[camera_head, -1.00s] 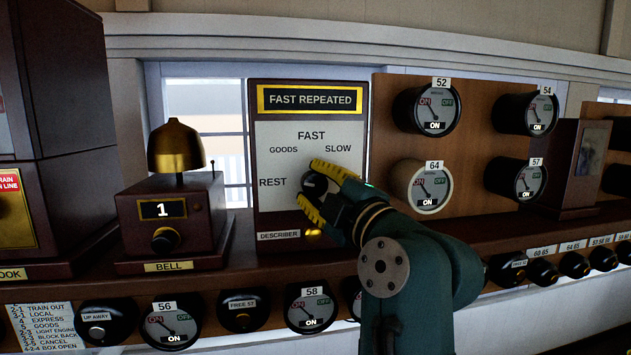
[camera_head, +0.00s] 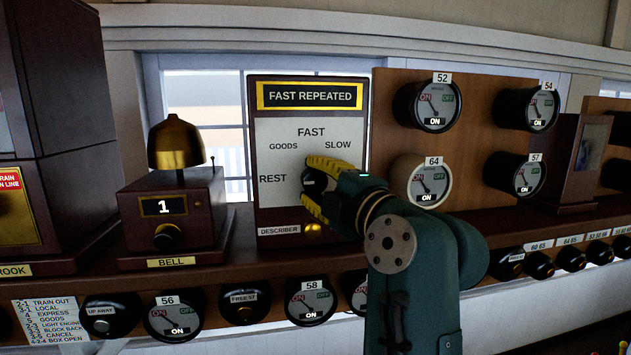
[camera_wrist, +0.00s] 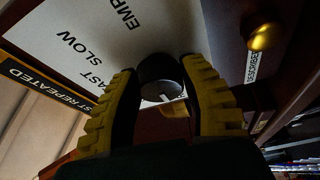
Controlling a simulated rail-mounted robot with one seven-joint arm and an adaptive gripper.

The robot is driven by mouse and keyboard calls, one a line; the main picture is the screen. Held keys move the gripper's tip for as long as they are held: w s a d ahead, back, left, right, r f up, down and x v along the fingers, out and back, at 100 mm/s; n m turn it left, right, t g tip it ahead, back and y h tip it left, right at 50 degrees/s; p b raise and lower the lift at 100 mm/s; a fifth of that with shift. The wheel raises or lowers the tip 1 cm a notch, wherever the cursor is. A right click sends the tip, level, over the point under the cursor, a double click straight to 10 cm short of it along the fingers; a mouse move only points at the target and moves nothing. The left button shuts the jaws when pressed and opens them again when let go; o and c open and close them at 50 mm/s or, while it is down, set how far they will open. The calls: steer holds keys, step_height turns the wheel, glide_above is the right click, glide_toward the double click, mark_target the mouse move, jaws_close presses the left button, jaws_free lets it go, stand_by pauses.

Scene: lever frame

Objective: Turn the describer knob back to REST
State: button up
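The describer (camera_head: 268,150) is a dark wooden case with a pale dial face and a plate reading FAST REPEATED. Its dial shows REST (camera_head: 272,179) at left, then GOODS, FAST and SLOW. The dark round describer knob (camera_head: 314,181) is at the dial's middle, partly hidden by my fingers. My gripper (camera_head: 308,181) comes from the right, with its yellow ribbed fingers above and below the knob.
A small brass button (camera_head: 312,228) sits below the dial. A wooden bell box (camera_head: 190,205) with a brass bell stands at left. A board with several round gauges (camera_head: 427,107) is at right. More gauges and knobs line the shelf front below.

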steer(key=o, duration=0.4)
steer(key=shift+o, duration=0.2)
steer(key=v, duration=1.2)
steer(key=s+a+f+m+h+p, duration=0.1)
steer(key=a+f+m+p, duration=0.35)
steer(key=a+f, duration=0.45)
steer(key=s+d+r+m+t+h+p, duration=0.1)
steer(key=s+d+r+m+t+h, duration=0.2)
steer(key=s+m, duration=0.4)
steer(key=s+d+r+m+t+h+p, duration=0.1)
steer(key=s+d+r+m+t+h, duration=0.2)
steer(key=m, duration=0.9)
steer(key=s+d+r+h, duration=0.1)
steer(key=s+d+h, duration=0.2)
steer(key=s+h, duration=0.1)
steer(key=shift+s, duration=0.55)
